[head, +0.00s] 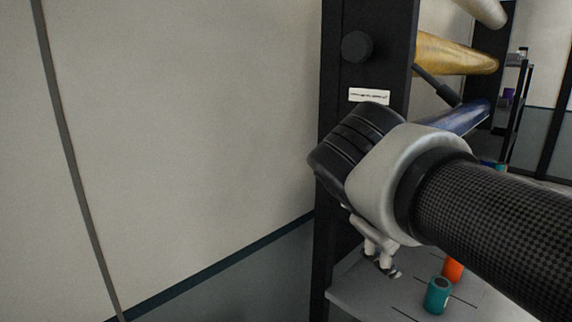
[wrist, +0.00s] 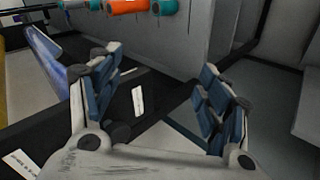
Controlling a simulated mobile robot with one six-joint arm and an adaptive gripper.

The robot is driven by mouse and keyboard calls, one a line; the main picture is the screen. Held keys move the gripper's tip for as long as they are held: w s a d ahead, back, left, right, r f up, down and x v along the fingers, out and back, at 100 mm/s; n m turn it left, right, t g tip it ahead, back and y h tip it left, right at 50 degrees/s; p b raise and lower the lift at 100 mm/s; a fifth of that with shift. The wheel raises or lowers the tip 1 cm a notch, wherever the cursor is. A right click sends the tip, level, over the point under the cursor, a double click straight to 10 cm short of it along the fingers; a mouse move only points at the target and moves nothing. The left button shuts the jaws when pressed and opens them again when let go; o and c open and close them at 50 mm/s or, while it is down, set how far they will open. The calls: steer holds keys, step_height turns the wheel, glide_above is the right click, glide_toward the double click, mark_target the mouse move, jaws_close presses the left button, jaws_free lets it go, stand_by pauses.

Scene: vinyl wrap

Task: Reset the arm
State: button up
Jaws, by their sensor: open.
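My gripper (wrist: 160,105) is open and empty in the wrist view, its two blue-padded fingers spread apart. In the head view my gripper (head: 380,265) shows partly below my wrist, in front of the black rack post and above the grey shelf. My arm comes in from the right and hides part of the rack behind it.
A black rack (head: 365,20) holds a yellow roll (head: 455,54) and a blue roll (head: 462,117). A teal cylinder (head: 437,296) and an orange cylinder (head: 453,270) stand on the grey shelf (head: 350,290) below. The pale wall (head: 180,120) at left is bare.

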steer(key=s+a+f+m+g+y+b, duration=0.1)
steer(key=s+a+f+m+y+b, duration=0.1)
steer(key=s+f, duration=0.6)
steer(key=s+a+f+m+g+y+b, duration=0.1)
steer(key=s+a+f+m+y+b, duration=0.1)
steer(key=s+f, duration=0.7)
step_height(320, 180, down, 6)
steer(key=shift+s+a+f+m+y+b, duration=0.15)
steer(key=shift+s+m+y+b, duration=0.15)
steer(key=shift+m+y+b, duration=0.55)
steer(key=shift+m+y, duration=0.25)
steer(key=shift+c, duration=0.5)
